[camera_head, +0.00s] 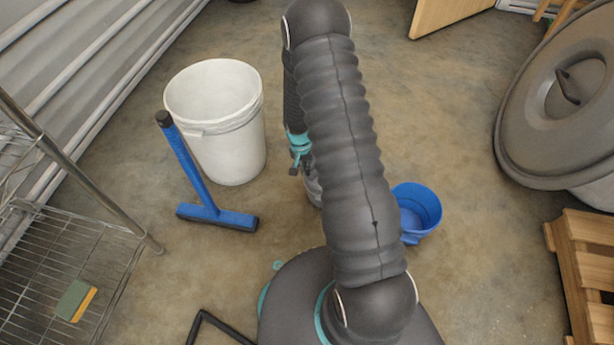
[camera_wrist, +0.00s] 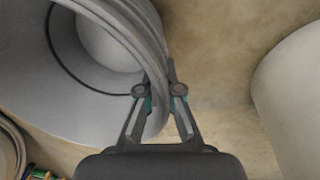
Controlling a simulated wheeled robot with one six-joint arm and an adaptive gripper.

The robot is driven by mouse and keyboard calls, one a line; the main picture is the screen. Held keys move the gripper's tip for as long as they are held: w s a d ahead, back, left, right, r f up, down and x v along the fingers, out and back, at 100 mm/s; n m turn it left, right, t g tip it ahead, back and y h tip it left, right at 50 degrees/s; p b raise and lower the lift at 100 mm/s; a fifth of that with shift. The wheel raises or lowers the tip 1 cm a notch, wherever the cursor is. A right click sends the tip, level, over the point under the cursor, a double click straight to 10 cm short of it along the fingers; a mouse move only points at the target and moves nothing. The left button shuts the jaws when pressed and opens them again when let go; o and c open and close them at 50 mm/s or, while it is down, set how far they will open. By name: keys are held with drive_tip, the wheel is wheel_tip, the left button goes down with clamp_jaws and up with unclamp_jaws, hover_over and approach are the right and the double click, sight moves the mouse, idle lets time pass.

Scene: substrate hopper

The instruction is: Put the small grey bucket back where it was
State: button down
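The small grey bucket (camera_wrist: 75,85) fills the upper left of the wrist view, its open mouth and round inside showing. My gripper (camera_wrist: 160,85) has one finger on each side of the bucket's rim and looks closed on its wall. In the head view my arm hides most of the bucket; only a grey sliver (camera_head: 313,188) shows below my gripper (camera_head: 300,150). I cannot tell whether the bucket touches the floor.
A white bucket (camera_head: 225,140) stands left of my gripper, with a blue squeegee (camera_head: 195,180) before it. A blue bucket (camera_head: 418,210) stands right of my arm. A large lidded grey bin (camera_head: 550,130), a wooden pallet (camera_head: 585,265) and a wire rack (camera_head: 60,260) edge the floor.

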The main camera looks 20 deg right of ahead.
drive_tip(key=shift+f, duration=1.8)
drive_tip(key=shift+b, duration=0.3)
drive_tip(key=shift+f, duration=0.15)
drive_tip(key=c, duration=1.3)
unclamp_jaws()
